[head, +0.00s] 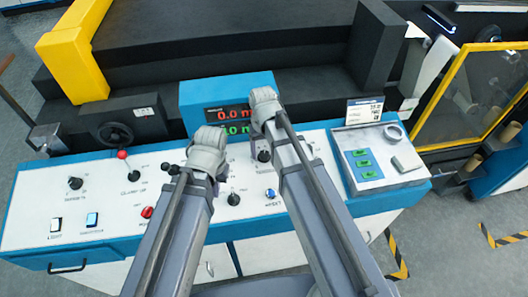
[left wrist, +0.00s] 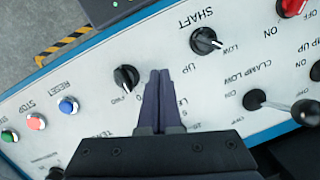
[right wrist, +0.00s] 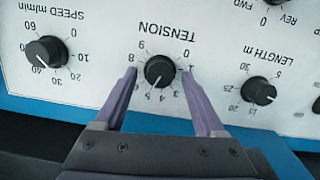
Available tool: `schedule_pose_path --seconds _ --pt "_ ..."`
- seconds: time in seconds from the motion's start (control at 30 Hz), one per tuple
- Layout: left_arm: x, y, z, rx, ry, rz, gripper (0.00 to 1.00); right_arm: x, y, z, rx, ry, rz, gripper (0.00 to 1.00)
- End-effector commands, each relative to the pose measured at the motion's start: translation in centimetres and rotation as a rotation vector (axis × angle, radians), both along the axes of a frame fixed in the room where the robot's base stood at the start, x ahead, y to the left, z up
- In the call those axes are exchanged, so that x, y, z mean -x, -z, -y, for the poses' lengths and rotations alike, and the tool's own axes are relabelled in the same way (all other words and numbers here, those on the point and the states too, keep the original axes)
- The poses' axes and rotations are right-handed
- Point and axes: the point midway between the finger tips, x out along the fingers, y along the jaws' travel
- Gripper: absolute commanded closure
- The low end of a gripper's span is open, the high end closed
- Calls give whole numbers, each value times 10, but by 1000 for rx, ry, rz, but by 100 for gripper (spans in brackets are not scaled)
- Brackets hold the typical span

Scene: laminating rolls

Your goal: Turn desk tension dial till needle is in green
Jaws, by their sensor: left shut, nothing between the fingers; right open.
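The tension dial (right wrist: 160,71) is a black knob under the upside-down word TENSION in the right wrist view. Its white mark points down-left, near the 5. My right gripper (right wrist: 160,78) is open, with one finger on each side of the knob; I cannot tell if they touch it. I cannot make out a needle or green band.
A speed knob (right wrist: 46,52) and a length knob (right wrist: 258,91) flank the dial. A blue display box (head: 228,100) stands behind. Reset (left wrist: 68,105) and stop (left wrist: 35,122) buttons sit near the left gripper. A tray (head: 375,160) lies at the desk's right.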

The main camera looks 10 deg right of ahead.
Motion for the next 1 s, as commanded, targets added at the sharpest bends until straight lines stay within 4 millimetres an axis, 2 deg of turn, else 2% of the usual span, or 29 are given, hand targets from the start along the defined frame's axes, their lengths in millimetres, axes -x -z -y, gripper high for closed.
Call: schedule_pose_path --seconds 0.07,0.7,0.87,1.0 --pt "0 0 0 0 0 0 100 0 0 0 0 0 0 30" --pt "0 0 0 0 0 0 100 0 0 0 0 0 0 100" --pt "0 0 0 0 0 0 100 0 0 0 0 -1 0 100" --pt "0 0 0 0 0 0 100 0 0 -1 15 -82 0 100"
